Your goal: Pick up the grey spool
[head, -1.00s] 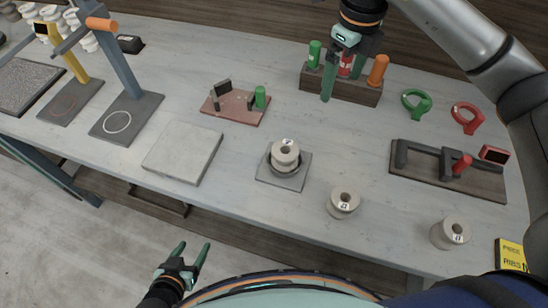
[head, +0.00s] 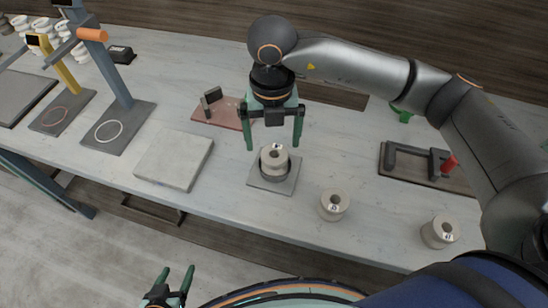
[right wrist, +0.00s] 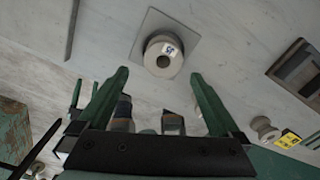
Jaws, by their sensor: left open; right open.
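A grey-beige spool (head: 274,158) with a small white label stands upright on a square grey plate (head: 284,185) in the head view. It also shows in the right wrist view (right wrist: 163,62), ahead of and between the fingertips. My right gripper (head: 273,147) is open and empty, pointing down, with its fingers on either side of the spool in the picture. Contact is not visible. Two similar spools stand on the table, one just right of the plate (head: 334,208) and one further right (head: 439,233). My left gripper (head: 178,268) is open and empty, in front of the table.
A pale flat slab (head: 174,160) lies left of the plate. A reddish board (head: 217,112) is behind it, partly hidden by my right gripper. A dark board with a grey fixture (head: 415,175) lies at the right. The table between slab and plate is clear.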

